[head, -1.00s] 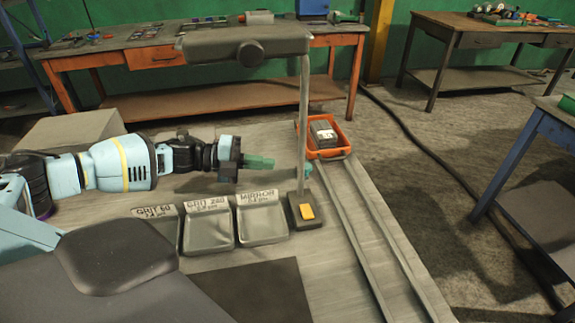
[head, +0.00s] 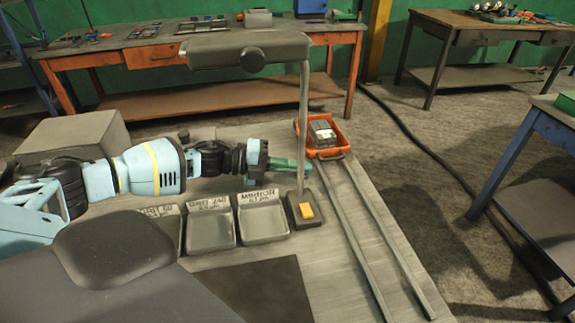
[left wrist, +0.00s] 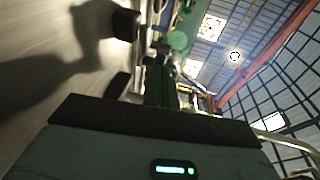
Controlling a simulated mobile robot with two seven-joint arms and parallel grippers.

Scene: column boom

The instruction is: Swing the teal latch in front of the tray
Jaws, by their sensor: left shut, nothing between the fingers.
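The orange tray (head: 338,154) sits at the far end of the rails, with a grey block (head: 321,133) in it. The teal latch (head: 308,167) stands just in front of the tray's left side, partly hidden by the lamp post and my fingers. My left gripper (head: 292,165) points right with its green fingers shut and empty. Its tips are at or very near the latch; I cannot tell whether they touch. My right gripper is not in view.
Labelled grey bins (head: 262,221) lie in front of my left arm. Two rails (head: 368,235) run from the tray towards the front right, with clear bench between them.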

